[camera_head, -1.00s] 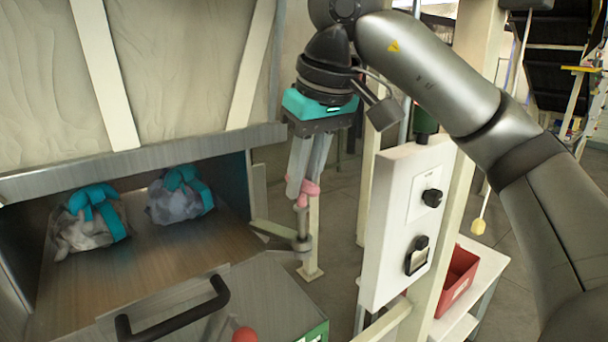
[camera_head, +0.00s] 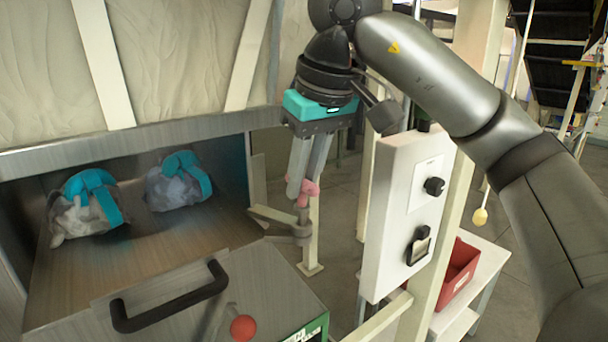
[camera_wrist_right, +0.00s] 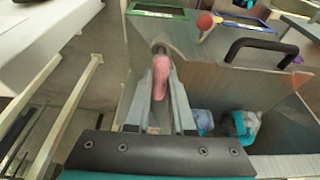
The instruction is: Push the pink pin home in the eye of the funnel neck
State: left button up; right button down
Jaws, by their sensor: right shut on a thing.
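My right gripper (camera_head: 302,190) points down, its fingers shut on the pink pin (camera_head: 309,188). The pin's pink head also shows between the fingers in the right wrist view (camera_wrist_right: 160,76). Below the pin is the grey metal eye (camera_head: 301,231) at the end of an arm on the right side of the metal funnel neck (camera_head: 262,268). The pin's lower end is over or at the eye; I cannot tell how deep it sits. My left gripper is not in view.
Two grey bags with teal straps (camera_head: 90,205) (camera_head: 180,183) lie in the open metal chute (camera_head: 150,240). A black handle (camera_head: 170,308) and a red ball knob (camera_head: 243,328) are in front. A white control box (camera_head: 405,215) stands close on the right.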

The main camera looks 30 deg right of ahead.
jog(key=shift+f+b, duration=0.85)
jog(key=shift+f, duration=0.25)
jog(key=c, duration=0.7)
grip_release()
jog(key=p+v, duration=0.6)
jog(key=v, duration=0.9)
jog(key=shift+s, duration=0.1)
